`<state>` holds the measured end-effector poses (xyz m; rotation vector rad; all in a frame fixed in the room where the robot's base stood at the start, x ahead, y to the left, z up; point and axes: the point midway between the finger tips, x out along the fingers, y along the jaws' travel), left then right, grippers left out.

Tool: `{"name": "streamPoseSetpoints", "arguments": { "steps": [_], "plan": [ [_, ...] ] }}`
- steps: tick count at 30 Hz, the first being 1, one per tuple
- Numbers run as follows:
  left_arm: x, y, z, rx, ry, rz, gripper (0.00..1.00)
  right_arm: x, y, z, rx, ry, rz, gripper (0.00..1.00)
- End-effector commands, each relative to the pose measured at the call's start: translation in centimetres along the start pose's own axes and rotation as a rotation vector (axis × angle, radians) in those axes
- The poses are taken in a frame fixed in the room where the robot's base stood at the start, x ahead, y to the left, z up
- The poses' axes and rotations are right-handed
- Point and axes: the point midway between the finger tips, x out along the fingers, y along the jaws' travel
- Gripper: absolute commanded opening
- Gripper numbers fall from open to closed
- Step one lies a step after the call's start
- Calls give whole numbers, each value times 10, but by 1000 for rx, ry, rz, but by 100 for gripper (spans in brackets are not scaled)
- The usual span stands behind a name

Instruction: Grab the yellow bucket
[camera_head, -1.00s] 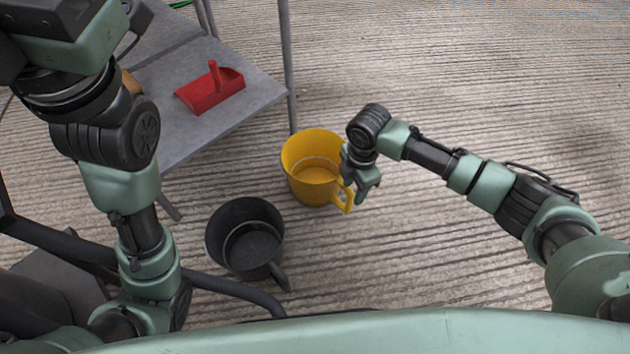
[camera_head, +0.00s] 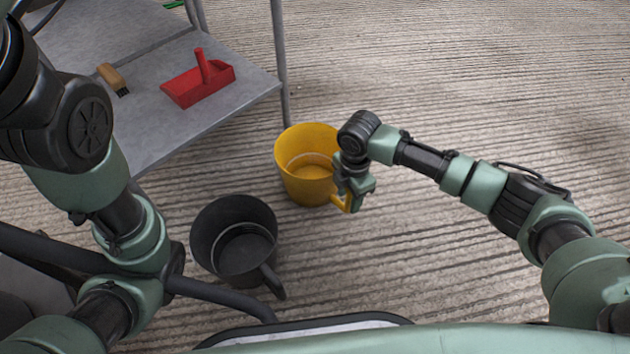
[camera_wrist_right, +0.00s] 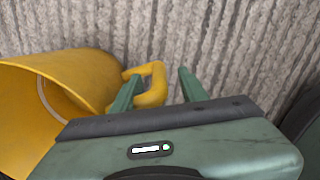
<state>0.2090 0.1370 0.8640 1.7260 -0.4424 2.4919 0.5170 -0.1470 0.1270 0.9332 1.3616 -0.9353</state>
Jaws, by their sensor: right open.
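The yellow bucket (camera_head: 303,170) stands on the ridged ground, right of the grey table's leg, with its handle on the near right side. It also shows at the left of the right wrist view (camera_wrist_right: 75,80). My right gripper (camera_head: 352,200) is at the bucket's handle. In the right wrist view the gripper (camera_wrist_right: 160,85) is open, and the yellow handle (camera_wrist_right: 153,84) lies between its two green fingers, nearer the left finger. Whether a finger touches the handle I cannot tell. My left arm comes in at the left of the head view; its gripper is out of view.
A black bucket (camera_head: 235,240) stands on the ground, nearer and left of the yellow one. A grey table (camera_head: 150,125) at upper left holds a red dustpan (camera_head: 198,84) and a wooden-handled brush (camera_head: 112,78). Ground at the upper right is clear.

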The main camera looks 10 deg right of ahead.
Motion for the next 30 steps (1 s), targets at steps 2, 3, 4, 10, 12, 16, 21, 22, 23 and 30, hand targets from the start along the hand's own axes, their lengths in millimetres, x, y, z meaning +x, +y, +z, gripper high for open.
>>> {"name": "streamPoseSetpoints", "arguments": {
  "steps": [2,3,4,10,12,16,21,22,23,30],
  "plan": [
    [-5,1,-2,0,0,0,0,6,0,0,1,0,1,43],
    [-5,1,-2,0,0,0,0,6,0,0,1,0,1,43],
    [-5,1,-2,0,0,0,0,6,0,0,1,0,1,43],
    [-4,1,-1,0,0,0,0,5,0,0,1,0,1,43],
    [-4,1,-2,0,1,1,0,5,0,0,1,0,1,24],
    [-4,1,-2,0,1,1,0,5,0,0,1,0,1,0],
    [-4,1,-2,0,1,1,0,5,0,0,1,0,1,0],
    [-4,1,-2,0,1,1,0,5,0,0,1,0,1,0],
    [-4,1,-2,0,1,1,0,5,0,0,1,0,1,0],
    [-4,1,-1,0,0,1,0,5,0,0,1,0,2,0]
  ]
}}
